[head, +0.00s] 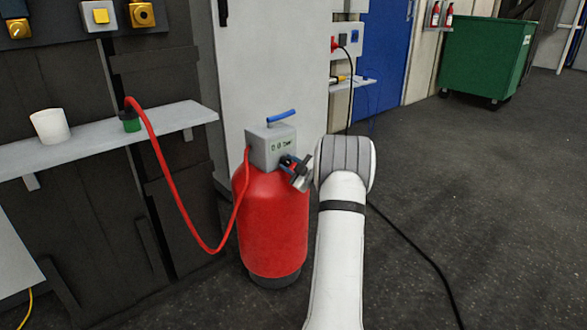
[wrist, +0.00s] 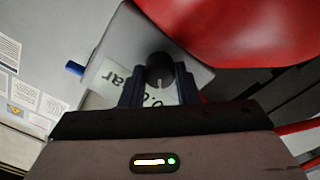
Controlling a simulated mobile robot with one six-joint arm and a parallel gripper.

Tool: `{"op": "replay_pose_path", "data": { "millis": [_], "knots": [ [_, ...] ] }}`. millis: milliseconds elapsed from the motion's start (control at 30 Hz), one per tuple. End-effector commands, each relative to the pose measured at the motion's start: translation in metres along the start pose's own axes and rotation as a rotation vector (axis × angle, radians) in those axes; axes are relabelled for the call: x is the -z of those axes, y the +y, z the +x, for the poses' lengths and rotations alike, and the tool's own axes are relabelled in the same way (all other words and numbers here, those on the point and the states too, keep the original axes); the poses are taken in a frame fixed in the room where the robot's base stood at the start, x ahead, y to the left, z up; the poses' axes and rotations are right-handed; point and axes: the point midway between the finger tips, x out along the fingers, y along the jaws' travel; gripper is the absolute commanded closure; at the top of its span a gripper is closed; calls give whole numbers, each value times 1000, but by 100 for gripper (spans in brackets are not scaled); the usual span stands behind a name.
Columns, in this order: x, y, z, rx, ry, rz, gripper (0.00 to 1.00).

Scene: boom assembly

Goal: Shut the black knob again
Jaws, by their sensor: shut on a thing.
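The black knob (wrist: 160,70) is on the front of a grey box (wrist: 108,52) in the wrist view. A white line shows on the knob. My gripper (wrist: 159,82) is shut on the knob, with one dark finger on each side. In the head view my gripper (head: 297,172) is at the right side of the grey box (head: 262,149), which sits on top of a red tank (head: 272,225). The knob is hidden there by my gripper. The box display reads about "0.0 bar", partly covered. A blue lever (head: 282,117) is on top of the box.
A red hose (head: 165,170) runs from the box to a green fitting (head: 130,121) on a grey shelf (head: 95,138), beside a white cup (head: 50,126). A black cable (head: 425,255) lies on the floor at right. The floor right of my arm is mostly clear.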

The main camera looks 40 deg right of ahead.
Motion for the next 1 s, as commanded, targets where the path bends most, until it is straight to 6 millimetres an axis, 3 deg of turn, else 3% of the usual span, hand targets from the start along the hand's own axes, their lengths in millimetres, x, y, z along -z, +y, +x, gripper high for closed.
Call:
{"op": "replay_pose_path", "data": {
  "millis": [33, 1000],
  "knots": [
    [-7, -6, -1, 7, -8, -40, 94],
    [-4, 0, -1, 24, 18, -961, 94]
  ]
}}
